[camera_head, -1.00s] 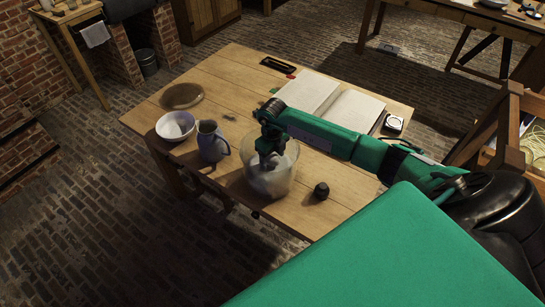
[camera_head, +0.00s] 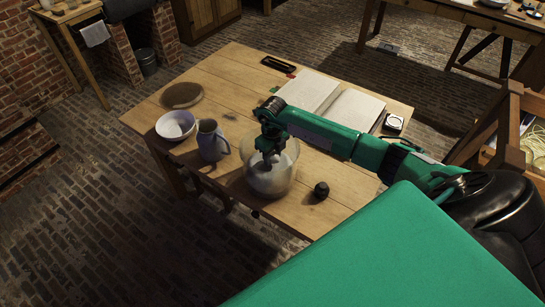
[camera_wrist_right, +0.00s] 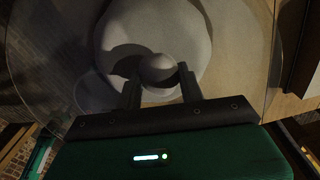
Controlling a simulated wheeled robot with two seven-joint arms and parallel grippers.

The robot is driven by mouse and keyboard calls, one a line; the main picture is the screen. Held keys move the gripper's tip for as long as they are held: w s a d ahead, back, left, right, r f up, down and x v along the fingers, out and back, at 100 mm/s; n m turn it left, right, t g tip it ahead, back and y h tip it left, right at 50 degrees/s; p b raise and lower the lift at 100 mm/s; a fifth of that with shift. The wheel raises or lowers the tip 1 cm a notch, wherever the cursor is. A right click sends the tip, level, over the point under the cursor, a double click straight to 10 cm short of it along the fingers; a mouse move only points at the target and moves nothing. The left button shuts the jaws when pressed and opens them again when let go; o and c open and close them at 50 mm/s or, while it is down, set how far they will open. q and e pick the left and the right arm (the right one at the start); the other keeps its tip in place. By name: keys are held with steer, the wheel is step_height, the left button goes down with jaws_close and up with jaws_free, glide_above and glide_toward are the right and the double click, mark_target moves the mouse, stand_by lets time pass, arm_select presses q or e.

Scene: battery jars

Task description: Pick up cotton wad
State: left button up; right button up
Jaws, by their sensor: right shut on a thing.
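A clear glass jar (camera_head: 289,180) stands near the front edge of the wooden table, with pale material inside. My right gripper (camera_head: 269,161) reaches down into the jar's mouth from above. In the right wrist view my right gripper (camera_wrist_right: 159,78) has its two dark fingers on either side of a small round greyish wad, the cotton wad (camera_wrist_right: 158,68), and is shut on it. A larger pale round surface lies beyond the wad, with shadows on it. In the head view the wad cannot be told apart from the pale contents. My left gripper is not in view.
A blue-grey jug (camera_head: 211,142) and a white bowl (camera_head: 175,125) stand left of the jar. A small black object (camera_head: 321,190) sits to its right. An open book (camera_head: 351,112) lies behind, under my forearm. A brown plate (camera_head: 181,95) lies at the far left.

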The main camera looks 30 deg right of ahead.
mark_target(272, 154)
step_height(272, 154, up, 19)
steer(key=b, duration=0.4)
steer(key=shift+o, duration=0.5)
steer(key=shift+c, duration=0.2)
